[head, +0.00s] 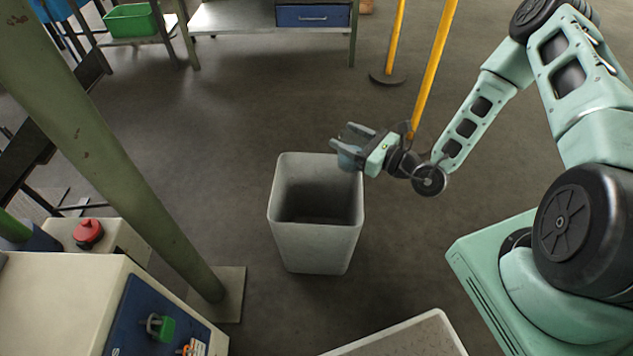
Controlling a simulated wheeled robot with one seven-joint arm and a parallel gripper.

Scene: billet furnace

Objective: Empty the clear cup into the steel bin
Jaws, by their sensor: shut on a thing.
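The steel bin (315,243) is a tall, grey, square container standing open on the floor in the middle of the head view. Its inside is in shadow, and I make out no contents. My gripper (348,145) is above the bin's far right rim, reaching in from the right. It is shut on a small, bluish, see-through thing, which looks like the clear cup (347,158). The cup is partly hidden by the fingers. I cannot tell its exact tilt or whether anything is in it.
A green post (130,170) and a control box with a red button (88,232) stand at left. A pale container (425,335) is cut off at the bottom edge. Yellow posts (430,70) and a bench (235,17) are behind. Floor around the bin is clear.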

